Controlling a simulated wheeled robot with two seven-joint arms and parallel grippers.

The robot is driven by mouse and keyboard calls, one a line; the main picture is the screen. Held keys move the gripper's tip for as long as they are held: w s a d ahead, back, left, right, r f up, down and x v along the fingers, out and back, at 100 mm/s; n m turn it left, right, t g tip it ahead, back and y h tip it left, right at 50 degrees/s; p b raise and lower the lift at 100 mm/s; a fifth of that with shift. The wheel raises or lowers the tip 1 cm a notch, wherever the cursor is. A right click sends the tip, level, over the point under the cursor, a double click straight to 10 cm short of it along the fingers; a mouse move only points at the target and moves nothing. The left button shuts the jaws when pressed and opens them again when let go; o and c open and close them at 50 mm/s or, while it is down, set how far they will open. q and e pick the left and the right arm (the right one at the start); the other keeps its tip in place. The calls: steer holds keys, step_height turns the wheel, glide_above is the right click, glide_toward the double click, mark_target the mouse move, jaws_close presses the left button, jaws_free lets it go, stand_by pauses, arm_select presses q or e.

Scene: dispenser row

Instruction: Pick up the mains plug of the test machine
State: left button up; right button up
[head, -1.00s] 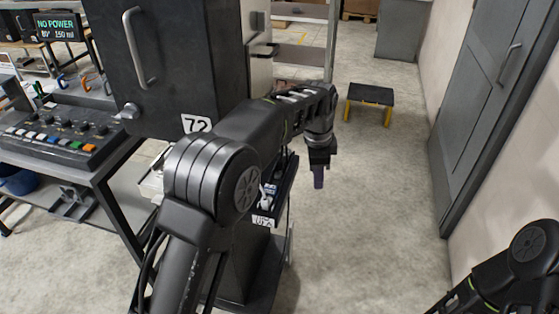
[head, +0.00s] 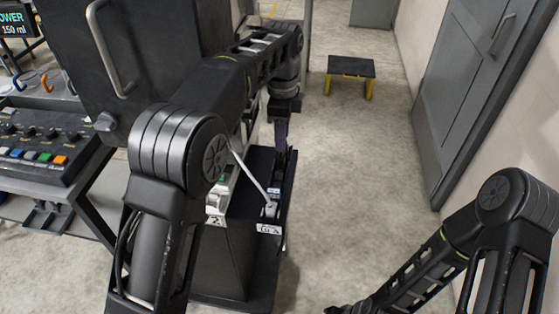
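A pale plug-like piece (head: 270,209) with a light grey cable (head: 249,171) sits on top of a dark pedestal (head: 262,238), above a small white label. It looks like the mains plug, but it is too small to be sure. My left gripper (head: 281,140) points down above the far side of the pedestal top, beyond the plug and apart from it. My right gripper (head: 338,309) is only partly in view at the bottom edge, low over the floor.
A black cabinet (head: 150,60) with a handle stands at the left, behind my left arm. A button panel (head: 38,145) lies on a bench at far left. Pale and green parts (head: 217,198) sit left of the plug. A step stool (head: 350,68) stands beyond. The floor right of the pedestal is clear.

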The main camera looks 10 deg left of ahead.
mark_target(281, 157)
arm_select(q)
steer(key=shift+f, duration=1.25)
steer(key=shift+a, duration=0.1)
steer(key=shift+f, duration=0.1)
step_height(281, 157, down, 4)
steer(key=shift+s+f+p, duration=0.1)
steer(key=shift+s+p, duration=0.05)
steer(key=shift+p, duration=0.65)
steer(key=shift+f, duration=0.45)
steer(key=shift+c, duration=0.5)
jaws_close()
